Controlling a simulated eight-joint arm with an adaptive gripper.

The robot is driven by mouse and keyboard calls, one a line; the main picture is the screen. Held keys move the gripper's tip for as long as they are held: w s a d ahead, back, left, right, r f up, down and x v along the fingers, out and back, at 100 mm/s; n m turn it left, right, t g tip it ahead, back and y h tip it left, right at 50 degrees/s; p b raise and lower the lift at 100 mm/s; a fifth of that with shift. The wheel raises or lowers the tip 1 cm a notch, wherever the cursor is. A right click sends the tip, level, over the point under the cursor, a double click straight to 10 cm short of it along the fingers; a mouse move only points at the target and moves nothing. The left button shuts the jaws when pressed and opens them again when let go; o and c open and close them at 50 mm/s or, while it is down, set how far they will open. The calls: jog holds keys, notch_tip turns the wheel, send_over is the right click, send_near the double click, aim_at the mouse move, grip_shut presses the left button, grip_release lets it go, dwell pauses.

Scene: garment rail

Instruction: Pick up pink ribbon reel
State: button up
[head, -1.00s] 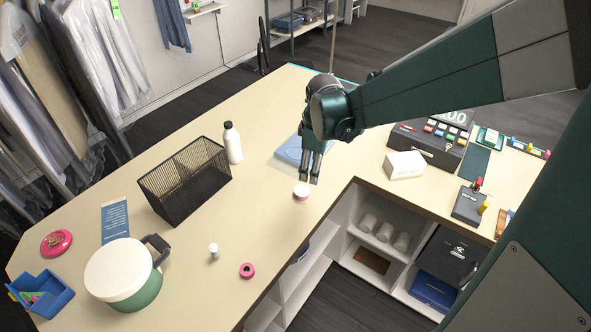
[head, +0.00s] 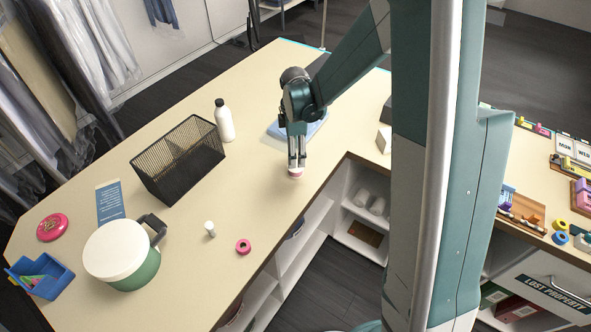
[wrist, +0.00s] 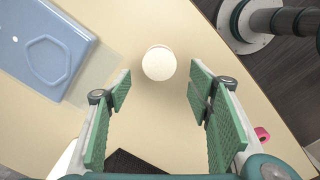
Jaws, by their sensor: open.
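A pink ring-shaped reel (head: 243,247) with a dark centre lies flat near the counter's front edge. It also shows in part at the right of the wrist view (wrist: 262,134). A small round piece with a pale top and pink side (head: 296,175) sits farther back on the counter. Its cream top shows in the wrist view (wrist: 158,63), ahead of and between the finger lines. My gripper (head: 297,164) points down just above this round piece. In the wrist view its green-padded fingers (wrist: 160,92) are wide apart with nothing between them.
A blue tray-like item (wrist: 40,45) lies left of the fingers. A white bottle (head: 224,120), a black mesh basket (head: 178,160), a small white-topped piece (head: 210,229) and a green tub with white lid (head: 122,255) stand on the counter (head: 190,270). Open shelves lie below its edge.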

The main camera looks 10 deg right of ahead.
jog(key=shift+f, duration=0.15)
jog(key=shift+f, duration=1.2)
jog(key=shift+d+f+p, duration=0.1)
jog(key=shift+f+p, duration=0.3)
jog(key=shift+f, duration=2.2)
jog(key=c, duration=0.9)
